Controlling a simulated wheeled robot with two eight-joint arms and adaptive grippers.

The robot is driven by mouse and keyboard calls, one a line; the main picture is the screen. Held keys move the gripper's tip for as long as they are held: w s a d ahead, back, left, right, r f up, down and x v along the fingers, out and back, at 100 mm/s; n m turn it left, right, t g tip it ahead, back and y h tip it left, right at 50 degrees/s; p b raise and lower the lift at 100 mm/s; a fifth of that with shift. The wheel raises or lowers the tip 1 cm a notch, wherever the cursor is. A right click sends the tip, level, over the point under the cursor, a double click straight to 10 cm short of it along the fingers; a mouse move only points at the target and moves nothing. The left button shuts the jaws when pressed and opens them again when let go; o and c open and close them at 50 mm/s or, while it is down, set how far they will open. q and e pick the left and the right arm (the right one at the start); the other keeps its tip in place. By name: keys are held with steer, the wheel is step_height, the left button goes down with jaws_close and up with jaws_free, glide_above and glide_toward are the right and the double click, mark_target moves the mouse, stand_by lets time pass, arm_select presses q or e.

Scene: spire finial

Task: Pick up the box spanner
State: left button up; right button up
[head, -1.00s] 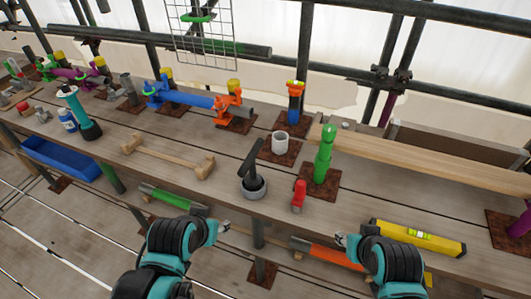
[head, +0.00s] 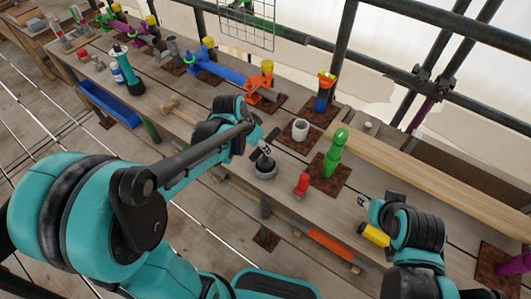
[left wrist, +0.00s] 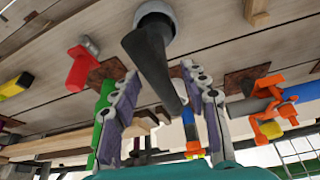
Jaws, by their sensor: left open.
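A dark, long tool, which I take for the box spanner (head: 267,161), leans in a grey round cup (head: 265,173) near the bench's front edge. In the left wrist view the box spanner (left wrist: 151,60) stretches from the cup (left wrist: 155,9) towards the camera and appears between the fingertips. My left gripper (head: 262,137) is at its upper end, open and holding nothing; it also fills the lower middle of the left wrist view (left wrist: 159,73). Its arm hides part of the bench. My right gripper (head: 364,203) hangs near the front edge at right; its jaws are too small to read.
A red object (head: 302,185) and a green post (head: 335,155) stand right of the cup. A white collar (head: 300,130) is behind it. A blue tray (head: 110,104) hangs at left. A wooden plank (head: 420,175) and scaffold tubes border the back right.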

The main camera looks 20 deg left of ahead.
mark_target(265, 157)
arm_select(q)
steer(key=b+x, duration=0.2)
steer(key=x, duration=0.4)
steer(key=shift+w+d+f, duration=0.1)
steer(key=shift+w+f, duration=0.05)
steer(key=shift+f, duration=0.15)
steer(key=shift+r, duration=0.1)
steer(key=shift+c, duration=1.3)
jaws_close()
